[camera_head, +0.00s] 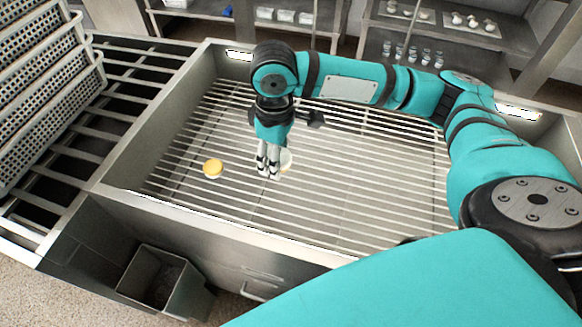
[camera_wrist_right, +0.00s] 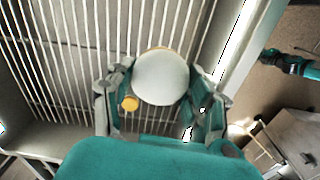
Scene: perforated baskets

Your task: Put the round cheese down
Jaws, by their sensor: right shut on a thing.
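The round cheese, a pale white disc (camera_wrist_right: 163,78) with a tan edge showing at its top, sits between the fingers of my right gripper (camera_wrist_right: 160,98) in the right wrist view. In the head view my right gripper (camera_head: 268,172) points down over the slatted rack, shut on the cheese (camera_head: 287,159), which is partly hidden behind the fingers. I cannot tell whether the cheese touches the slats. A teal and dark part (camera_wrist_right: 290,65), possibly my left gripper, shows at the right of the wrist view, too small to read.
A small round piece with a yellow top (camera_head: 213,168) rests on the slatted rack (camera_head: 370,190) left of the gripper; it also shows in the wrist view (camera_wrist_right: 130,104). Perforated baskets (camera_head: 45,90) stand at the left. Much of the rack to the right is clear.

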